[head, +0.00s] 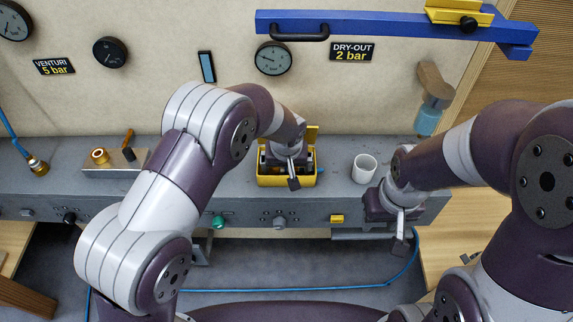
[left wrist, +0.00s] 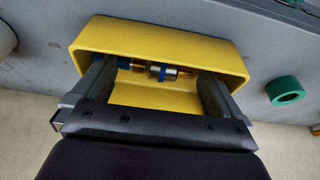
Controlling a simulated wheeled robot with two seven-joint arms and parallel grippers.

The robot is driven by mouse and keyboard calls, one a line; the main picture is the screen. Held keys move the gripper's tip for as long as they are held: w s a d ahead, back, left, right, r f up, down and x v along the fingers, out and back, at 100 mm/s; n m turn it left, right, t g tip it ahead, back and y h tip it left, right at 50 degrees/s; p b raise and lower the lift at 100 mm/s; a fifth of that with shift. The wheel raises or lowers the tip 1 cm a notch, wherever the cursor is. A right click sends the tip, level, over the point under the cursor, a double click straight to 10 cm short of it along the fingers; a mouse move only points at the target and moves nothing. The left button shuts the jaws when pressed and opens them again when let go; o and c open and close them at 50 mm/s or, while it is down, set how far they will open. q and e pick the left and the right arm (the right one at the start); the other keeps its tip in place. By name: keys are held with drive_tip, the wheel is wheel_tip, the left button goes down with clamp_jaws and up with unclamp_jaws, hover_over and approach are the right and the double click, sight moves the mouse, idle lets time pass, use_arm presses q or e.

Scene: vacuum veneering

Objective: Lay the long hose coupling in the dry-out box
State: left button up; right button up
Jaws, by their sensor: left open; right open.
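The yellow open-topped box (head: 268,181), which I take for the dry-out box, stands on the grey bench a little left of below the DRY-OUT sign. It fills much of the left wrist view (left wrist: 150,40). A brass and silver coupling with blue parts (left wrist: 162,72) lies inside it, between my left fingers. My left gripper (head: 293,180) is open, its fingertips reaching into the box, with gaps beside the coupling. In the head view my gripper hides the box's inside. My right gripper (head: 401,228) is open and empty at the bench's front edge.
A white cup (head: 364,168) stands right of the box. A tray (head: 100,171) with a brass fitting and a small tool lies at left. A green knob (head: 218,222) is on the bench front; a blue bar (head: 390,25) hangs above.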

use_arm(q)
drive_tip(key=v, duration=1.2)
drive_tip(key=shift+r, duration=0.35)
drive_tip(key=s+a+r+g+p, duration=0.1)
drive_tip(key=s+a+p, duration=0.3)
drive_tip(key=s+a, duration=1.3)
drive_tip(key=shift+a+r+g+p, duration=0.3)
drive_tip(key=shift+a+r+g, duration=0.1)
drive_tip(key=shift+a+r, duration=0.2)
drive_tip(key=shift+s, duration=0.2)
